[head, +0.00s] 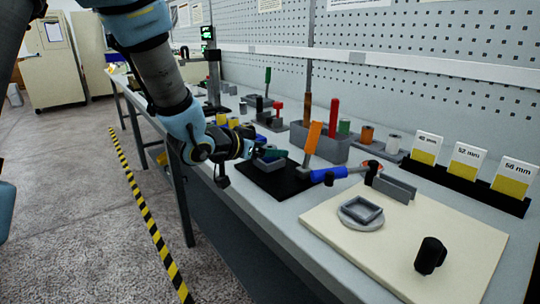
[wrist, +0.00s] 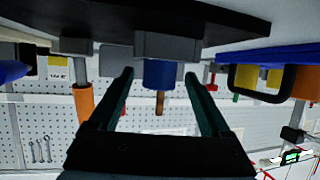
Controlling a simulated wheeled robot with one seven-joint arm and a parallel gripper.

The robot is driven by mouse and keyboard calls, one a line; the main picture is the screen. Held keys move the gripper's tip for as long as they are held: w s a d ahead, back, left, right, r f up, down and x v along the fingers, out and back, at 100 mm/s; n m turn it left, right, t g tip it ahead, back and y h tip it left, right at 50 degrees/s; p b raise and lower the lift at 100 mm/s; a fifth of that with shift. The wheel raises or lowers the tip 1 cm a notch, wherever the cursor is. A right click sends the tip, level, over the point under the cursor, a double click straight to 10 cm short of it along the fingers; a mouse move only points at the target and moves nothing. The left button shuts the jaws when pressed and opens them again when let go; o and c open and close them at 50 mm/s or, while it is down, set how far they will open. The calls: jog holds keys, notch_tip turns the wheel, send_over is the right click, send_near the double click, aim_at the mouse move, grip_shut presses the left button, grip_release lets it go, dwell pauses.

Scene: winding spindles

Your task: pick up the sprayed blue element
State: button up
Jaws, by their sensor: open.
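The blue element (wrist: 160,74) is a short blue cylinder with a thin brown stem. In the wrist view, which appears upside down, it sits against a grey holder (wrist: 167,45) on a dark mat (wrist: 150,14). My gripper (wrist: 159,78) is open, with its two dark green fingers on either side of the element in the picture. I cannot tell whether the fingers reach level with it, and I see no contact. In the head view my gripper (head: 272,153) is low over the black mat (head: 292,187), beside the grey holder (head: 261,166); the element itself is not clear there.
A grey rack (head: 328,150) is behind. A cream board (head: 385,255) with a grey dish (head: 361,213) lies nearer, with bare space on it.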

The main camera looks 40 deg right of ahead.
jog(key=x, duration=0.3)
jog(key=shift+d+p, duration=0.3)
jog(key=shift+d, duration=0.05)
grip_shut()
dwell(0.4)
